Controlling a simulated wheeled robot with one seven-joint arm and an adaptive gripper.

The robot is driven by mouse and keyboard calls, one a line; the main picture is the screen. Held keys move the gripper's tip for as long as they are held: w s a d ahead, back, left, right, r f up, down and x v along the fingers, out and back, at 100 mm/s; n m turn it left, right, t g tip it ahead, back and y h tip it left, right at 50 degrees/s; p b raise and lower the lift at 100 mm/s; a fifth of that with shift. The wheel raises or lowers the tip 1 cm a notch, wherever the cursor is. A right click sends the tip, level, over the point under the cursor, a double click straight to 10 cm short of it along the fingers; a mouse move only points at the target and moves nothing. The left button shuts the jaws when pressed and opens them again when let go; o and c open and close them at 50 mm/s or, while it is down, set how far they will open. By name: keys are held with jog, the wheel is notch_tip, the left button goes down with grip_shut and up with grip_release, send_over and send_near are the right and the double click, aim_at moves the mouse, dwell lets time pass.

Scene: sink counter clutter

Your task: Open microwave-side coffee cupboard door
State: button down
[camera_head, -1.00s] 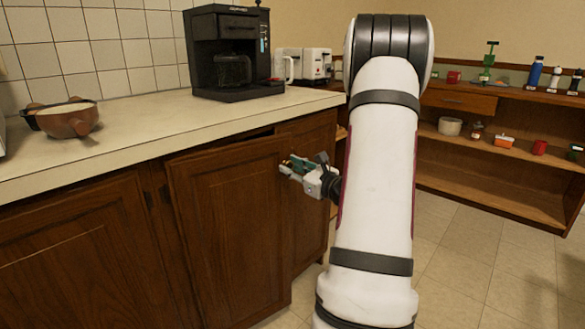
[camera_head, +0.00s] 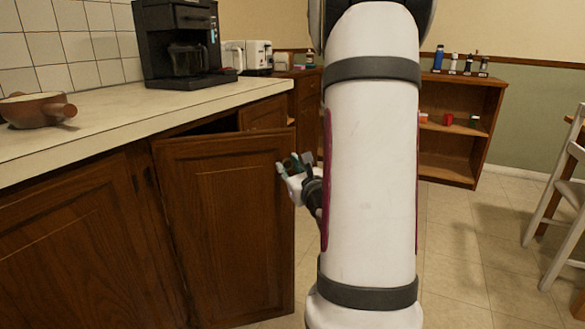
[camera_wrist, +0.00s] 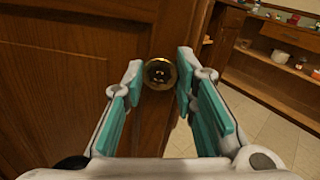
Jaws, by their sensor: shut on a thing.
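The wooden cupboard door (camera_head: 225,225) under the coffee machine stands partly open, with a dark gap showing above its top edge. It is hinged at its left side in the head view. My gripper (camera_head: 286,168) is at the door's right edge. In the wrist view my gripper (camera_wrist: 160,80) is shut on the round brass knob (camera_wrist: 160,73), with a teal-padded finger on each side of it. The door (camera_wrist: 75,75) also fills the left of the wrist view. The knob is hidden in the head view.
A black coffee machine (camera_head: 180,45) and a brown pot (camera_head: 38,109) stand on the counter (camera_head: 110,105). Another closed door (camera_head: 70,240) is at the left. A low shelf (camera_head: 460,130) and a white chair (camera_head: 560,200) stand at the right. The tiled floor between is clear.

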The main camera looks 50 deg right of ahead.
jog(key=shift+s+a, duration=0.1)
jog(key=shift+a, duration=0.05)
jog(key=c, duration=1.3)
grip_release()
jog(key=shift+r, duration=0.1)
send_near(290, 129)
jog(key=w, duration=0.2)
jog(key=w+d+r, duration=0.1)
jog(key=w, duration=0.2)
jog(key=shift+w+d+r, duration=0.15)
jog(key=shift+w+r, duration=0.05)
jog(key=shift+w, duration=0.2)
jog(key=shift+c, duration=0.2)
